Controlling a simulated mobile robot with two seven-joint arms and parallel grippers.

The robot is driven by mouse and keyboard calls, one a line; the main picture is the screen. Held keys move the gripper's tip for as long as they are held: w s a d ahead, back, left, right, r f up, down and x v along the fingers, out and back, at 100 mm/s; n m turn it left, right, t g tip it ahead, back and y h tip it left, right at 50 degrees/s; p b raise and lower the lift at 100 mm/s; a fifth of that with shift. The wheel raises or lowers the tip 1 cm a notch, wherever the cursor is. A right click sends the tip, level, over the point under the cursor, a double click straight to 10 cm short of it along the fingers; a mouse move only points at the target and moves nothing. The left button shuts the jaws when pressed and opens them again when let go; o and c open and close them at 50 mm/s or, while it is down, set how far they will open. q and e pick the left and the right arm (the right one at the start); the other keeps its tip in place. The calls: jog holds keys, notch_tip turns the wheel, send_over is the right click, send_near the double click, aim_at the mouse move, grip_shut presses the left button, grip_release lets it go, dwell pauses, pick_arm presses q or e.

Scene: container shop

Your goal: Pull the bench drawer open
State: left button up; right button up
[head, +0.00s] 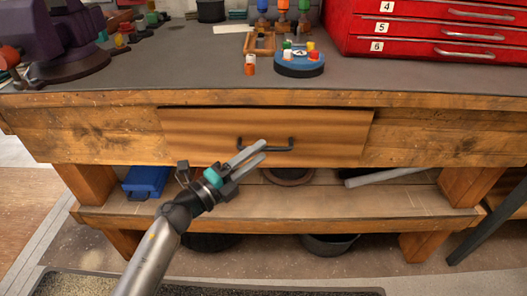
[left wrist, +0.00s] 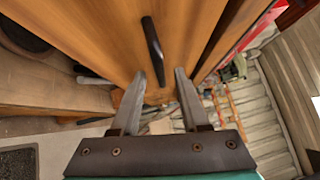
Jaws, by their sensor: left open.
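The bench drawer has a striped wooden front (head: 200,130) and a dark bar handle (head: 281,149). It looks shut, with a thin dark gap along its top edge. My left gripper (head: 264,150) is open and empty, its two fingers pointing at the handle and covering part of it in the head view. In the left wrist view, the handle (left wrist: 152,45) runs down toward the gap between the fingertips (left wrist: 160,73). I cannot tell whether the fingers touch it. My right gripper is not in view.
The bench top (head: 180,65) carries a red tool chest (head: 430,30), a blue-and-white round holder (head: 299,66) and a purple vise (head: 60,40). The shelf below holds a blue box (head: 146,181). Dark round pans (head: 328,244) stand under it. The space before the drawer's right side is clear.

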pick_arm(q)
jog(key=shift+x, duration=1.4)
grip_shut()
dwell(0.5)
